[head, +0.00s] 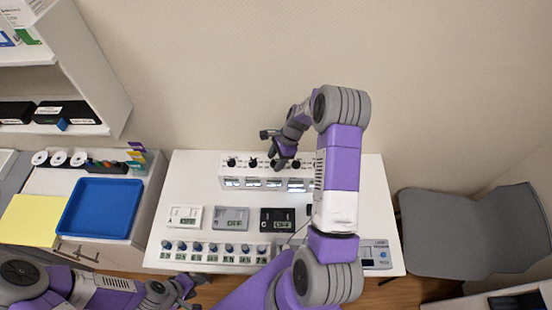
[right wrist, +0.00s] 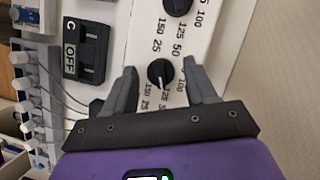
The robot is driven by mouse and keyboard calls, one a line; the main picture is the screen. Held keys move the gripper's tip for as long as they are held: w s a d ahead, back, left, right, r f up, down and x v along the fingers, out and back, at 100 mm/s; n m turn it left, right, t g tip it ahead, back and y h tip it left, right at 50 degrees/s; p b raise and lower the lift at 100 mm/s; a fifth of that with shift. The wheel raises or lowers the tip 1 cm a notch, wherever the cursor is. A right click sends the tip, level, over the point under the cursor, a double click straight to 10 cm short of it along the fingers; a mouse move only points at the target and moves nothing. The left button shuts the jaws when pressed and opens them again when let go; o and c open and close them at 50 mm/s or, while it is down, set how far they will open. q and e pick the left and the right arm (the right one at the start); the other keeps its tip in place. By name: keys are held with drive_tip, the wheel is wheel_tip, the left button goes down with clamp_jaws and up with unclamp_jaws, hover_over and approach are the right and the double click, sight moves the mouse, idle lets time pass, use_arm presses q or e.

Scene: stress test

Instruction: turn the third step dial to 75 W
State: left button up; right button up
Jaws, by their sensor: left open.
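A white panel (head: 265,183) with a row of black dials and lit displays stands at the back of the white table. My right gripper (head: 273,148) is over its row of dials. In the right wrist view my right gripper (right wrist: 161,85) is open, with a black dial (right wrist: 160,73) between its fingertips, apart from both as far as I can see. A white pointer mark shows on that dial, near printed numbers. Another dial (right wrist: 177,5) is above it. Which dial in the row is between the fingers is hard to tell. My left gripper (head: 187,286) is open and empty at the table's front left.
Switch boxes A (head: 185,217), B (head: 231,218) and C (head: 277,218) stand before the panel; B and C read OFF. A row of knobbed units (head: 215,253) lies in front. A blue tray (head: 101,207) is left, a grey chair (head: 475,232) right. My right arm hides the panel's right end.

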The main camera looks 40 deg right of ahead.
drive_tip(key=c, duration=0.9)
drive_tip(key=shift+n, duration=0.4)
drive_tip(key=n+g+b, duration=0.1)
drive_tip(key=n, duration=0.2)
drive_tip(key=shift+w+n+g, duration=0.15)
drive_tip(key=shift+n+g, duration=0.15)
drive_tip(key=shift+g, duration=0.1)
drive_tip(key=n, duration=0.2)
drive_tip(key=n+g+b, duration=0.1)
drive_tip(key=n, duration=0.1)
drive_tip(key=shift+w+n+g, duration=0.15)
drive_tip(key=shift+n+g, duration=0.15)
drive_tip(key=n+g+h+b, duration=0.1)
drive_tip(key=n, duration=0.3)
drive_tip(key=shift+w, duration=0.1)
drive_tip(key=n, duration=0.2)
drive_tip(key=n+g+h, duration=0.1)
drive_tip(key=n, duration=0.1)
drive_tip(key=shift+a+r+n+h, duration=0.1)
drive_tip(key=shift+a+n+h, duration=0.05)
drive_tip(key=shift+n+h, duration=0.15)
drive_tip(key=shift+b, duration=0.3)
